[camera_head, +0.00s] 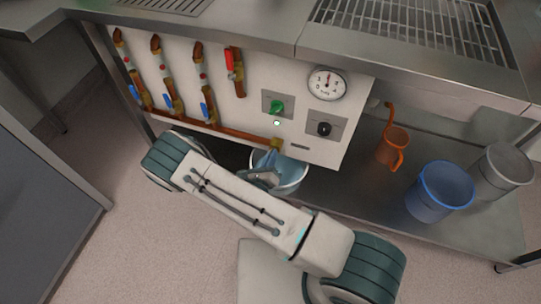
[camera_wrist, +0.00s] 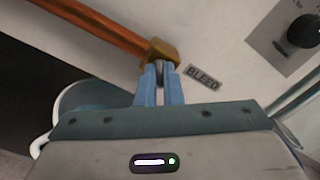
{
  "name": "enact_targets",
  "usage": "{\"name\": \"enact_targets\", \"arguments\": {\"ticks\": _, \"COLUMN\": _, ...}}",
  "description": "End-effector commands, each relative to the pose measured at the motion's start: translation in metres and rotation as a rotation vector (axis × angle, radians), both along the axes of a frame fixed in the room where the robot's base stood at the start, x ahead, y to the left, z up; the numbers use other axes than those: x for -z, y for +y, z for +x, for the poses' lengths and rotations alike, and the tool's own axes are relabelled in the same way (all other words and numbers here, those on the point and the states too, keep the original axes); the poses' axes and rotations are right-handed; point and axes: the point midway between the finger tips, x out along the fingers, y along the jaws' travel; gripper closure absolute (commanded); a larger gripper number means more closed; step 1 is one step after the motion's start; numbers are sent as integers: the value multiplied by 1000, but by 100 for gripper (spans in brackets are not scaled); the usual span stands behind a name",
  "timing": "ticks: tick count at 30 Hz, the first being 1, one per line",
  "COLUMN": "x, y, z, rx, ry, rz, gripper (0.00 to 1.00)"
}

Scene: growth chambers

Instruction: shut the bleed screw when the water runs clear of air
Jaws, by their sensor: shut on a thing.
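The bleed screw sits at the brass end fitting (camera_wrist: 161,50) of a copper pipe (camera_wrist: 105,28), beside a label reading BLEED (camera_wrist: 203,77). My gripper (camera_wrist: 160,72) is shut on the bleed screw (camera_wrist: 159,68) just below the fitting, and the blue fingers hide most of it. In the head view my gripper (camera_head: 268,160) reaches up to the brass fitting (camera_head: 276,144) at the right end of the copper pipe (camera_head: 225,130). A pale bucket (camera_head: 293,179) stands below it, partly hidden by my arm. I cannot make out any water or bubbles.

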Motion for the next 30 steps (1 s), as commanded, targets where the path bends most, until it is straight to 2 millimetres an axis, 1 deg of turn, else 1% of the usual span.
{"name": "enact_targets", "arguments": {"ticks": 9, "x": 0, "y": 0, "z": -1, "rx": 0, "ry": -98, "rz": 277, "gripper": 100}}
{"name": "enact_targets", "arguments": {"ticks": 15, "x": 0, "y": 0, "z": -1, "rx": 2, "ry": -151, "rz": 424, "gripper": 100}}
{"name": "enact_targets", "arguments": {"ticks": 21, "x": 1, "y": 0, "z": -1, "rx": 2, "ry": -189, "rz": 530, "gripper": 100}}
{"name": "enact_targets", "arguments": {"ticks": 30, "x": 2, "y": 0, "z": -1, "rx": 1, "ry": -216, "rz": 606, "gripper": 100}}
